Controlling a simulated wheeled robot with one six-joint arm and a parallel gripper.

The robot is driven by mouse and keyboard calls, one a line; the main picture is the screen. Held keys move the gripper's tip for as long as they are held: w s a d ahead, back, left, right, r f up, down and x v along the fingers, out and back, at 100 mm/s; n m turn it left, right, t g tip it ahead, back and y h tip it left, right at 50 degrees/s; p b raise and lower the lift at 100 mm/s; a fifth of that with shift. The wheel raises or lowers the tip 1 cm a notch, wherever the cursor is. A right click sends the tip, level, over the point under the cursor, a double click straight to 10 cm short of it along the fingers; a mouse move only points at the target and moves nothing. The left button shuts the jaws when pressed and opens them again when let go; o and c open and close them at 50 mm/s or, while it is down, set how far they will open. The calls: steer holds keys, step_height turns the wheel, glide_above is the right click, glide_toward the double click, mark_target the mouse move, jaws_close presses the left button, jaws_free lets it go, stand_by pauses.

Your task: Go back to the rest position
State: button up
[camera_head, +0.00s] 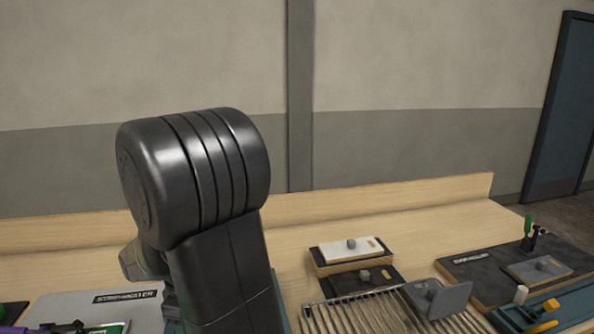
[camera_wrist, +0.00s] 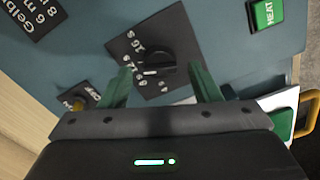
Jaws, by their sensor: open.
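My gripper (camera_wrist: 160,70) shows in the wrist view with its two green fingers apart. A black knob (camera_wrist: 155,68) with a white mark appears in the gap between the fingertips. It sits on a black dial plate (camera_wrist: 138,43) with white figures. I cannot tell how far the fingertips are from the knob, and nothing is seen gripped. The dial is on a blue-grey console panel (camera_wrist: 215,35). In the head view my dark arm fills the left middle, and my gripper is hidden there.
In the head view, a wooden bench (camera_head: 400,210) carries a white-topped block (camera_head: 350,251), a ribbed rack (camera_head: 365,313) and a dark board (camera_head: 480,274) to the right of my arm.

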steer(key=shift+f, duration=0.75)
steer(key=shift+r, duration=0.1)
step_height(320, 180, up, 14)
step_height(320, 180, down, 14)
steer(key=shift+r, duration=0.15)
steer(key=shift+f, duration=0.25)
steer(key=m, duration=0.5)
steer(key=shift+r+p, duration=0.1)
steer(key=shift+p, duration=0.2)
steer(key=m, duration=0.4)
step_height(320, 180, up, 14)
